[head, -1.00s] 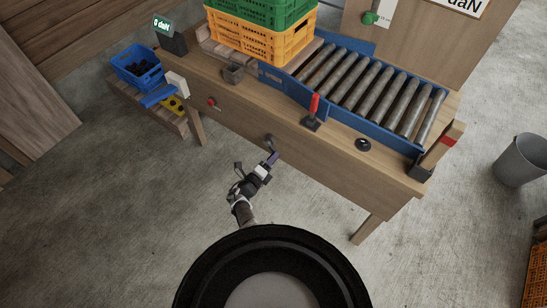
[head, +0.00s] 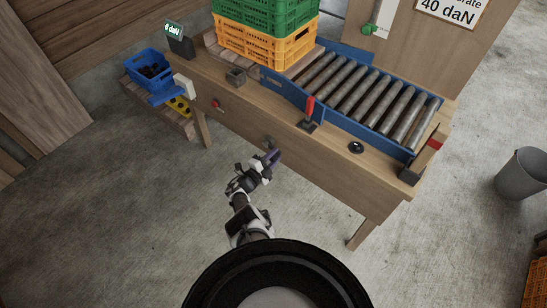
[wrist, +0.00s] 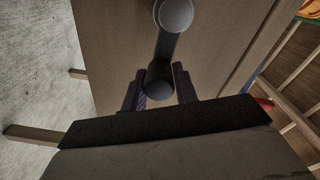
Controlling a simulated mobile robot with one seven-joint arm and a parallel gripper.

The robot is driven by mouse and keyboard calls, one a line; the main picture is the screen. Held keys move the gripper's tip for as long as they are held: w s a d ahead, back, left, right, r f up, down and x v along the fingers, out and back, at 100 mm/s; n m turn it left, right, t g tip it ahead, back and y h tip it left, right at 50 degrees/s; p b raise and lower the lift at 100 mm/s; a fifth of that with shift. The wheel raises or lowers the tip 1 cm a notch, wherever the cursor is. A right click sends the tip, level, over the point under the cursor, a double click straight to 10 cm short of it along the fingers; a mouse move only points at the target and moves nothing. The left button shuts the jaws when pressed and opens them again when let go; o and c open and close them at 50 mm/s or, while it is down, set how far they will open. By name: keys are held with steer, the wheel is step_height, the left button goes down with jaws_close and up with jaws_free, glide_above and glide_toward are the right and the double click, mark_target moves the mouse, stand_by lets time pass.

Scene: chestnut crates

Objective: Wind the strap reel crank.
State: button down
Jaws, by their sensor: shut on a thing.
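The strap reel crank is on the front face of the wooden bench. Its dark grey hub (wrist: 174,14) is at the top of the wrist view, and an arm runs down to a round knob (wrist: 158,82). My gripper (wrist: 157,90) has its purple fingers on either side of this knob and is shut on it. In the head view my gripper (head: 271,157) is at the bench front, below the crank hub (head: 268,142). The crank's knob is mostly hidden there by the fingers. The strap itself cannot be made out.
The bench (head: 310,165) carries a roller conveyor (head: 370,95), stacked green (head: 265,12) and yellow crates (head: 262,42), a red-handled lever (head: 309,112) and a small display (head: 176,34). A blue crate (head: 148,75) stands at left. A grey bin (head: 522,173) stands at right. Open floor lies before the bench.

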steer(key=shift+w+a+r+n, duration=0.1)
steer(key=shift+a+r+n, duration=0.15)
steer(key=shift+r+n, duration=0.2)
steer(key=shift+n+p, duration=0.25)
steer(key=shift+p, duration=0.05)
steer(key=shift+r, duration=0.1)
stand_by(0.5)
steer(key=c, duration=1.2)
jaws_free()
steer(key=shift+a, duration=0.1)
steer(key=shift+o, duration=0.5)
steer(key=p+v, duration=0.4)
steer(key=v, duration=0.9)
steer(key=shift+s+p, duration=0.35)
steer(key=shift+s, duration=0.15)
